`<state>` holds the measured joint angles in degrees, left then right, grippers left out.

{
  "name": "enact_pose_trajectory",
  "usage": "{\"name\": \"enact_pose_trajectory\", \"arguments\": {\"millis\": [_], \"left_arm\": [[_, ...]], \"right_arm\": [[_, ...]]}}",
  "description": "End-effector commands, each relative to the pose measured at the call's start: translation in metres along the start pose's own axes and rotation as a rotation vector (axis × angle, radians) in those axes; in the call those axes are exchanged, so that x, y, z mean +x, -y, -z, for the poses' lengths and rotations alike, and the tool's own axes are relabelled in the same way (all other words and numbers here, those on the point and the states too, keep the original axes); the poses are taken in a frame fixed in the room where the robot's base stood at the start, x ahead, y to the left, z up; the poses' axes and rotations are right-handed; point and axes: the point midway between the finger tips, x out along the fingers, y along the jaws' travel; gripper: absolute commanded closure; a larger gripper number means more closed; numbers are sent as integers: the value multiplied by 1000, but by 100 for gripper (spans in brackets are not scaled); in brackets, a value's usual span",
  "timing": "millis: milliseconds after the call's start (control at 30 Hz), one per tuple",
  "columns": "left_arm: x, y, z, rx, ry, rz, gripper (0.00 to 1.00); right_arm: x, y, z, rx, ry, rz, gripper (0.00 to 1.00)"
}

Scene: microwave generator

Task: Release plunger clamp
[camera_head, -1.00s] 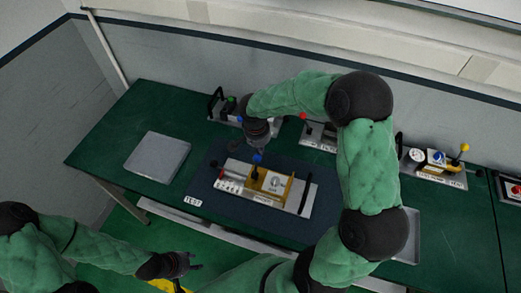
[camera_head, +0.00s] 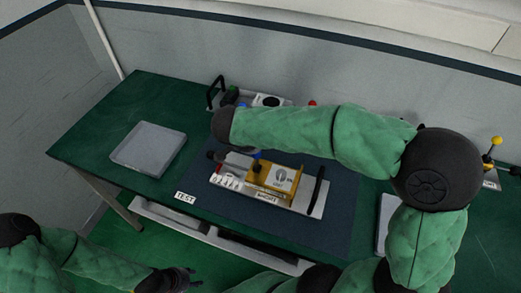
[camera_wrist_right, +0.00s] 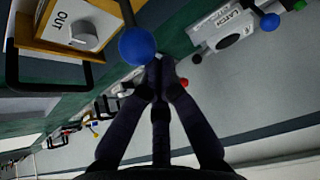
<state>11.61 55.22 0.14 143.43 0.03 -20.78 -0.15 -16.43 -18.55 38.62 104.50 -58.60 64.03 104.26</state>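The clamp fixture is a pale plate (camera_head: 228,183) with a yellow bracket (camera_head: 262,188) and a black handle (camera_head: 318,186), in the middle of the table in the head view. A blue ball knob (camera_wrist_right: 137,46) is close in the right wrist view, beside a yellow block with a grey dial marked OUT (camera_wrist_right: 85,35). My right gripper (camera_wrist_right: 162,72) has its fingertips together, close beside the blue knob, with no object seen between them. Whether they touch the knob is unclear. My left gripper (camera_head: 188,279) is open and empty, low in front of the table.
A grey tray (camera_head: 148,148) lies on the left of the green table. A device with a black handle (camera_head: 214,92) stands at the back near the wall. A yellow-knobbed device (camera_head: 493,165) stands at the right. My right arm crosses above the fixture and hides part of the back.

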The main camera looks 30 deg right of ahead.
Motion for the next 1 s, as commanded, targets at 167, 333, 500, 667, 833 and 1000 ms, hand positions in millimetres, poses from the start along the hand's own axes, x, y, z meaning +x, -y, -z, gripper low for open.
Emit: {"name": "enact_pose_trajectory", "arguments": {"millis": [167, 333, 500, 667, 833, 1000], "left_arm": [[34, 12, 1, 0, 0, 0, 60], [55, 20, 2, 0, 0, 0, 60], [72, 26, 3, 0, 0, 0, 60], [68, 24, 3, 0, 0, 0, 60], [67, 24, 3, 0, 0, 0, 60], [66, 24, 3, 0, 0, 0, 60]], "right_arm": [[-1, -1, -13, 1, -90, 19, 100], [-6, -3, -20, 6, -175, 31, 100], [-11, -4, -26, 10, -251, 42, 100], [-15, -4, -23, 13, -257, 39, 100], [-16, -4, -22, 13, -257, 40, 100], [-20, -4, -19, 14, -256, 40, 100]]}}
